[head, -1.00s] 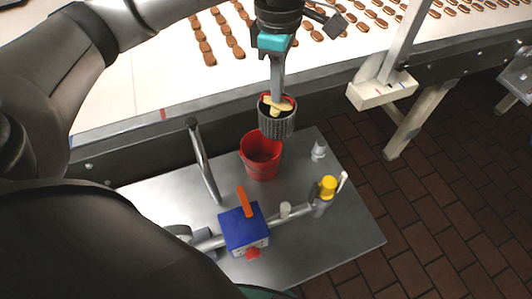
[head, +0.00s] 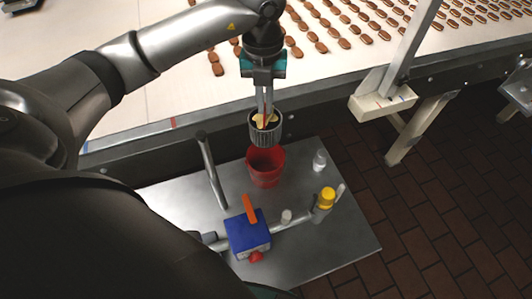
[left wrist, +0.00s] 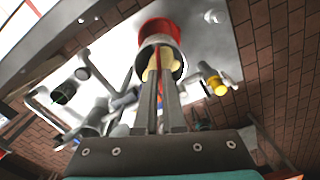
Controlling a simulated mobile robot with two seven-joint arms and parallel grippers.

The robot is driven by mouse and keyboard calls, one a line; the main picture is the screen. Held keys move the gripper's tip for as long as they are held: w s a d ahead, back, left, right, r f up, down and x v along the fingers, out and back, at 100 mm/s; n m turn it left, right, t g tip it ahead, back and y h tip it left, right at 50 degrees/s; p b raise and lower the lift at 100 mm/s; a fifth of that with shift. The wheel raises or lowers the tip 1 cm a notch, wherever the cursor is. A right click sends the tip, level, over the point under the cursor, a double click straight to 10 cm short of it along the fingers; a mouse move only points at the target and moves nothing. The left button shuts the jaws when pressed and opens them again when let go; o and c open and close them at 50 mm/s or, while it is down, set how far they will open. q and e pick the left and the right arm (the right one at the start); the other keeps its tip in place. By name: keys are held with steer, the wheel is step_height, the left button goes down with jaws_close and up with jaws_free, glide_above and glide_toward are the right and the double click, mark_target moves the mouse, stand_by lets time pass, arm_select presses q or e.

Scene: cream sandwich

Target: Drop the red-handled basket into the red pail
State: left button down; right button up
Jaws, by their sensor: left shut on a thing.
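The red pail (head: 266,172) stands on the metal table, toward its back edge. The grey ribbed basket (head: 263,136) hangs upright just above the pail's back rim and covers part of its opening. My left gripper (head: 265,112) is shut on the basket from above; its red handle is mostly hidden between the fingers. Yellowish items lie inside the basket. In the left wrist view, the basket (left wrist: 149,42) hangs at my left fingertips (left wrist: 160,78), with the red pail (left wrist: 161,27) just beyond it. My right gripper is not in view.
The metal table (head: 325,245) also bears a blue box (head: 247,236) with an orange lever, a pipe with a yellow-topped valve (head: 326,198), a small clear bottle (head: 319,160) and an upright metal bar (head: 211,170). Behind is a conveyor (head: 140,95) with rows of brown biscuits.

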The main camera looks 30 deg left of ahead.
mark_target(257, 116)
arm_select(q)
steer(key=n, duration=0.1)
steer(key=a+n, duration=0.1)
steer(key=n, duration=0.2)
steer(key=shift+s+a+f+p, duration=0.15)
steer(key=shift+a+f+p, duration=0.05)
steer(key=shift+f+p, duration=0.2)
steer(key=shift+a+f+n, duration=0.1)
steer(key=shift+a+n, duration=0.05)
steer(key=shift+n, duration=0.55)
steer(key=shift+f, duration=0.1)
step_height(257, 116, down, 6)
steer(key=b, duration=0.5)
steer(key=c, duration=0.9)
jaws_free()
steer(key=shift+c, duration=0.2)
step_height(257, 116, up, 15)
steer(key=p, duration=0.1)
steer(key=shift+r+p, duration=0.2)
steer(key=shift+p, duration=0.15)
